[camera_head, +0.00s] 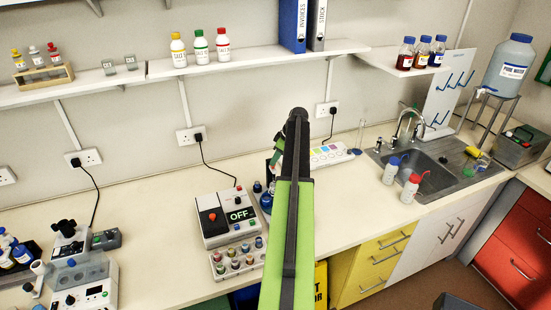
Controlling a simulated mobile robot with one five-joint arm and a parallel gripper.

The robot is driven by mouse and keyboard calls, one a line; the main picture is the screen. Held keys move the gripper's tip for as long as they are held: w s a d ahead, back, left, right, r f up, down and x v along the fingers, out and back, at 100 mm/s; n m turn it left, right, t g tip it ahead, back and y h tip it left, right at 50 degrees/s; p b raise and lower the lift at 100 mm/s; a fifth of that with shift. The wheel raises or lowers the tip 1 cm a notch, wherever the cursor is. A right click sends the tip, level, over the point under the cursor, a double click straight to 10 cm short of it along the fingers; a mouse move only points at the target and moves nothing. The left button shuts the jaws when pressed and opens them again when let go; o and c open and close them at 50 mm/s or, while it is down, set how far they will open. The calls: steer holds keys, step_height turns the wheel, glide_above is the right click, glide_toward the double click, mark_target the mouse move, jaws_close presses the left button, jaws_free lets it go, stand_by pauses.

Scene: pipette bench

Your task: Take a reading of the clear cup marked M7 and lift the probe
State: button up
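My green and black arm reaches up the middle of the head view. Its dark end, with my gripper (297,122), is over the back of the bench; I cannot make out the fingers or anything held. Two small clear cups, a left one (109,68) and a right one (131,63), stand on the left wall shelf. Their labels are too small to read, so I cannot tell whether either is marked M7. A white and grey device (215,225) with a red knob and a display reading OFF stands on the bench left of my arm. I cannot identify a probe.
A rack of colour-capped vials (238,260) sits in front of the device. Blue-capped bottles (265,197) stand partly behind my arm. A sink (440,165) and two wash bottles (391,171) are at right. Another instrument (85,282) stands front left.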

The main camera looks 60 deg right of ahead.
steer(key=p+v, duration=0.8)
steer(key=v, duration=0.2)
steer(key=shift+r, duration=0.15)
steer(key=shift+s, duration=0.1)
